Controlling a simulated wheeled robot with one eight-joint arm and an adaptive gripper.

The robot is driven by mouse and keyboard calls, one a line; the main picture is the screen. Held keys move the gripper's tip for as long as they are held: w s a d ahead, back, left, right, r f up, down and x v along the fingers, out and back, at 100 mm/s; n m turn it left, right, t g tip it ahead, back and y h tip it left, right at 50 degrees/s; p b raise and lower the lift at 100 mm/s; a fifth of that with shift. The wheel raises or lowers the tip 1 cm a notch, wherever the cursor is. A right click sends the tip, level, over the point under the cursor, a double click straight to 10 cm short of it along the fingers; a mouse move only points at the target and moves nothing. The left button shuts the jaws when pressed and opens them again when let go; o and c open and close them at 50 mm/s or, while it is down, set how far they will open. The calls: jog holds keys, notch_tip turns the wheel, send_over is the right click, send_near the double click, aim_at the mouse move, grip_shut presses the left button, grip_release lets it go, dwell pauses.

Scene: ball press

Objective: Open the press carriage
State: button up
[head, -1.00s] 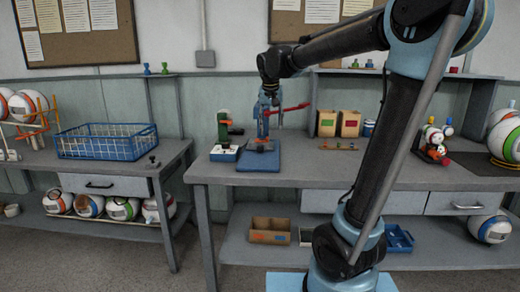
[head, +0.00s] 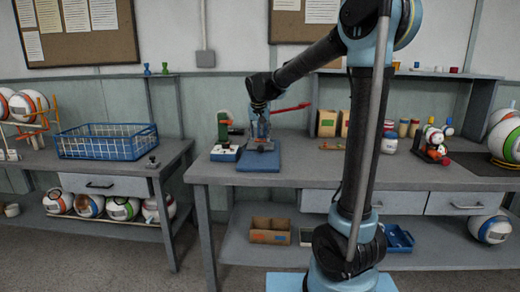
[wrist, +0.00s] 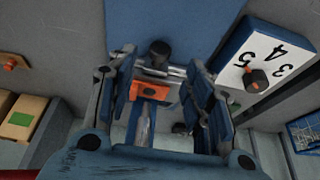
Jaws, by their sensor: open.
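The press stands on a blue base plate (head: 258,161) at the left end of the middle bench, with a red lever (head: 291,108) reaching right. My gripper (head: 260,118) is at the press, overlapping its blue upright, so the two are hard to tell apart. In the wrist view my gripper (wrist: 161,65) is open, with one finger on each side of a dark round knob (wrist: 159,49) and a small orange part (wrist: 150,91). The knob sits by a pale metal bar that looks like part of the carriage. I cannot tell whether the fingers touch anything.
A green device on a white numbered base (head: 225,154) stands just left of the press; that base also shows in the wrist view (wrist: 258,68). Cardboard boxes (head: 326,123) stand to the right. A blue wire basket (head: 107,143) is on the left bench.

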aim_at(260, 147)
jog(key=x, duration=0.7)
jog(key=shift+w+f, duration=0.1)
jog(key=shift+f, duration=0.1)
grip_shut()
